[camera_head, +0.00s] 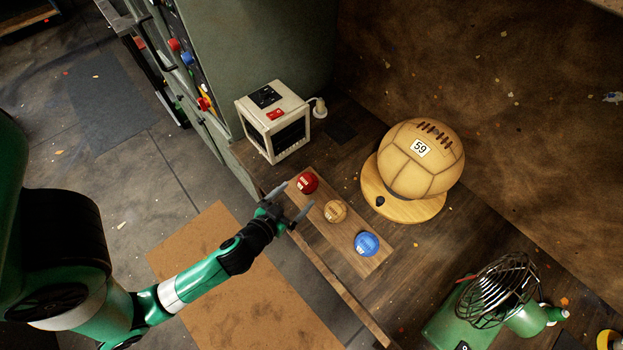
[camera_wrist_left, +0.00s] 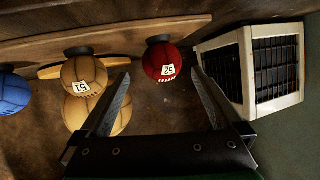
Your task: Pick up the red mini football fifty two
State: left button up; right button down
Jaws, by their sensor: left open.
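The red mini football (camera_head: 307,182) sits at the far end of a narrow wooden board (camera_head: 351,259). In the left wrist view the red ball (camera_wrist_left: 162,62) carries a white 52 label and rests by a dark round holder. My left gripper (camera_head: 297,198) is open and empty at the board's near edge, close to the red ball. In the wrist view its two fingers (camera_wrist_left: 161,74) frame the ball from left and right, with the ball apparently just beyond the tips. My right gripper is not in view.
A tan mini ball (camera_head: 335,211) and a blue one (camera_head: 367,244) share the board. A large tan ball (camera_head: 423,165) marked 59 sits on a round wooden base behind. A cream box (camera_head: 272,122) stands near the red ball. A green caged device (camera_head: 487,305) is at lower right.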

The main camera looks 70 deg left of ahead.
aim_at(303, 189)
pick_arm(q)
jog(key=x, duration=0.5)
jog(key=shift+w+a+r, duration=0.1)
jog(key=shift+w+a, duration=0.1)
jog(key=shift+w, duration=0.15)
jog(key=x, duration=0.5)
jog(key=shift+a+r, duration=0.1)
jog(key=shift+a, duration=0.15)
jog(key=c, duration=1.3)
